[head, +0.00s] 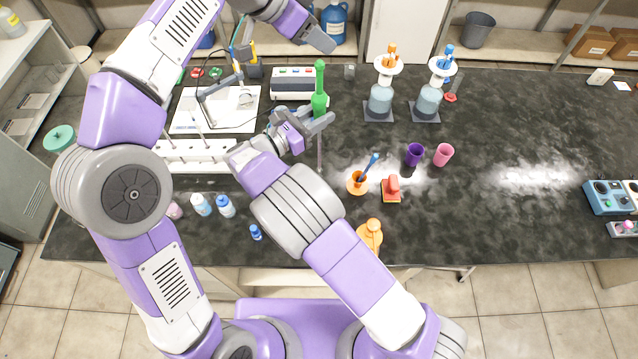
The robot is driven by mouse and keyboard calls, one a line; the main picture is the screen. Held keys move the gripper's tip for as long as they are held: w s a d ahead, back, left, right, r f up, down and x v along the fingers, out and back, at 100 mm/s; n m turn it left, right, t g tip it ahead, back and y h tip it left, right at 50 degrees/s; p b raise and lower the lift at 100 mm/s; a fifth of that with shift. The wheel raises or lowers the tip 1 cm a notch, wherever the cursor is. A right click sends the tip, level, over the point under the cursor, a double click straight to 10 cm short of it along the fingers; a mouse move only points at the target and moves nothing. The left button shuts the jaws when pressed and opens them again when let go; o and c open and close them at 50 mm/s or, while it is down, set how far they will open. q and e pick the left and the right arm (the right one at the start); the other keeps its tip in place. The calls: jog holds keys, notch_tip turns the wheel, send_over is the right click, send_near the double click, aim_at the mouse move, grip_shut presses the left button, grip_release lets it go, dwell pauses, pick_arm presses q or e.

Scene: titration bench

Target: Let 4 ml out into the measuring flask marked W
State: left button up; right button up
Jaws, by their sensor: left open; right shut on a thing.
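Two dispenser bottles stand on dark square pads at the back: one with an orange top (381,98), one with a blue top (430,98). My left gripper (318,24) is open and empty at the top edge, above and behind the green vessel. No letter W is readable.
A white stand base (215,110) and a white rack (190,155) are at left. An orange cup (356,183), a red sponge-like block (391,189), purple (414,154) and pink (443,155) cups stand mid-bench. Small bottles (201,205) stand at front left. The right half is mostly clear.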

pick_arm(q)
jog(key=shift+f, duration=3.25)
jog(key=shift+c, duration=0.3)
jog(key=c, duration=0.6)
